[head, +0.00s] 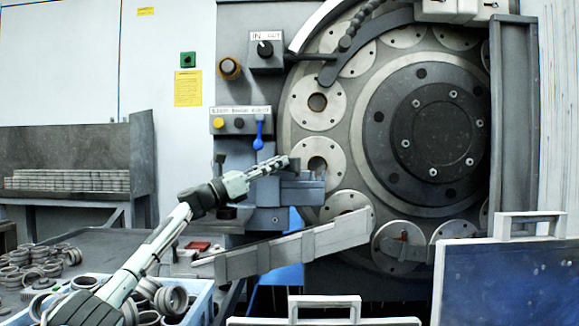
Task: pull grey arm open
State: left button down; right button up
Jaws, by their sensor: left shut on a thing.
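The grey arm (302,188) is a blocky fixture at the left edge of the round machine face, above a long slanted grey bar. My left gripper (277,164) reaches in from the lower left. Its fingers are shut at the upper end of the grey arm, and the fingers hide the exact place of contact. My right gripper is not in view.
The slanted grey bar (290,248) runs below the gripper. A blue-handled lever (259,136) hangs just above it. A blue crate (202,301) of rings stands below my left arm. A blue panel (510,285) with a grey frame is at right.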

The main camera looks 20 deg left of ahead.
pick_arm(q)
jog(key=shift+a, duration=0.15)
jog(key=c, duration=1.2)
grip_release()
jog(key=shift+s, duration=0.1)
jog(key=shift+s+a+f, duration=0.2)
jog(key=shift+s+a, duration=0.05)
jog(key=s+a, duration=0.2)
jog(key=s, duration=0.1)
jog(key=s+a, duration=0.5)
jog(key=s, duration=0.1)
jog(key=shift+s+a, duration=0.25)
jog(key=shift+s, duration=0.1)
